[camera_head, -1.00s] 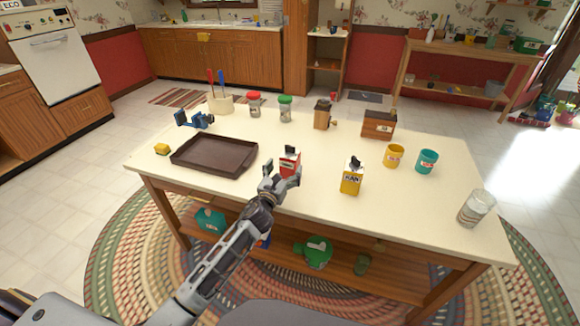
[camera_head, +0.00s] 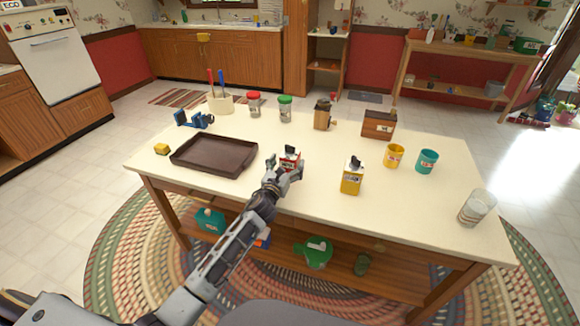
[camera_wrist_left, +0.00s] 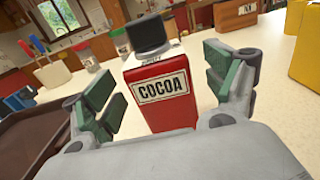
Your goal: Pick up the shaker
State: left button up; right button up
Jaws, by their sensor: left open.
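A red tin labelled COCOA with a dark cap (camera_head: 290,158) stands upright near the table's front edge. In the left wrist view the red tin (camera_wrist_left: 161,92) stands between the fingers of my left gripper (camera_wrist_left: 163,88), with gaps on both sides. My left gripper (camera_head: 284,168) is open and empty at the tin's near side. Two shaker-like jars stand farther back, one with a red lid (camera_head: 254,104) and one with a green lid (camera_head: 285,108). No label on them reads as shaker. My right gripper is not in view.
A dark tray (camera_head: 214,155) lies left of the tin, and a yellow tin (camera_head: 351,180) stands to its right. Behind are a brown grinder (camera_head: 322,116) and a wooden box (camera_head: 378,124).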

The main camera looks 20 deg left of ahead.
pick_arm(q)
jog(key=shift+w, duration=1.8)
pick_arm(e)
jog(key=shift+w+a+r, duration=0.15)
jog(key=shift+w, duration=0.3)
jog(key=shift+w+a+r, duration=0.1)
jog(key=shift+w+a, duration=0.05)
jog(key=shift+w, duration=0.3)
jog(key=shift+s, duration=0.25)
